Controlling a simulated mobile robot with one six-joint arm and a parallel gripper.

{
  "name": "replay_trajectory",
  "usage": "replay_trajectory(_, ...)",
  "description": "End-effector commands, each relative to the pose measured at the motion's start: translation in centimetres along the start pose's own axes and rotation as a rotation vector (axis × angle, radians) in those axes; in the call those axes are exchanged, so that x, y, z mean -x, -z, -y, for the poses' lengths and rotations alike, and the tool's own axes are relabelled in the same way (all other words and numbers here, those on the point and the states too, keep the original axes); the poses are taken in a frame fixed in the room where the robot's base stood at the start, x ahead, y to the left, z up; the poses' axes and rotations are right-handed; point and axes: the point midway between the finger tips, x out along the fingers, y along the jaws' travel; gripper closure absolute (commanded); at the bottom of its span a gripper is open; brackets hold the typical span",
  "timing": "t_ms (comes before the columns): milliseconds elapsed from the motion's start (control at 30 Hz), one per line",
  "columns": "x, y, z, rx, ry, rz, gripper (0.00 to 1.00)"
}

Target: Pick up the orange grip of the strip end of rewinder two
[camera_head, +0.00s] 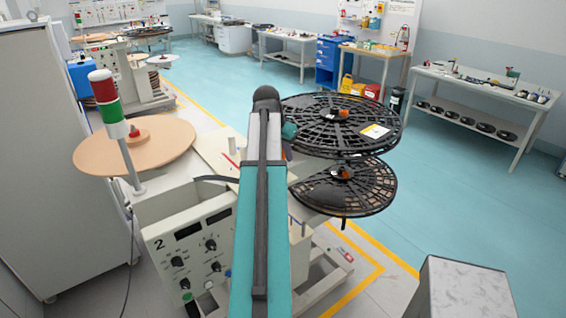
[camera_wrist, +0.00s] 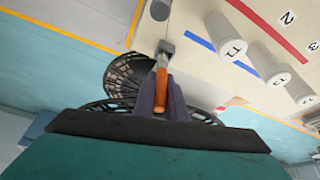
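Rewinder two (camera_head: 165,255) stands before me, its panel marked 2, partly hidden by my arm. In the wrist view an orange grip (camera_wrist: 161,85) with a grey block (camera_wrist: 166,47) at its far end lies between the dark fingers of my gripper (camera_wrist: 162,98). Both fingers lie close along its sides with no clear gap, so my gripper looks shut on it. The strip itself is not clearly visible. In the head view my arm hides the gripper and grip.
Two black reels, the upper (camera_head: 325,140) and lower (camera_head: 375,185), are right of my arm. A tan disc (camera_head: 165,155) and signal tower (camera_head: 108,105) stand left. White cylinders (camera_wrist: 232,50) stand beside the gripper. A grey box (camera_head: 465,285) stands front right. Blue floor beyond is clear.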

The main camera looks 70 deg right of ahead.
Motion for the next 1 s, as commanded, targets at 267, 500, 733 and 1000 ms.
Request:
replay_trajectory(267,0.0,0.0,0.0,0.0,0.0,-0.001,1.0)
replay_trajectory(500,0.5,0.3,0.0,0.0,0.001,-0.002,1.0)
replay_trajectory(733,1.6,0.8,0.1,0.0,0.001,-0.002,1.0)
replay_trajectory(1000,3.1,1.4,0.1,0.0,0.001,-0.002,1.0)
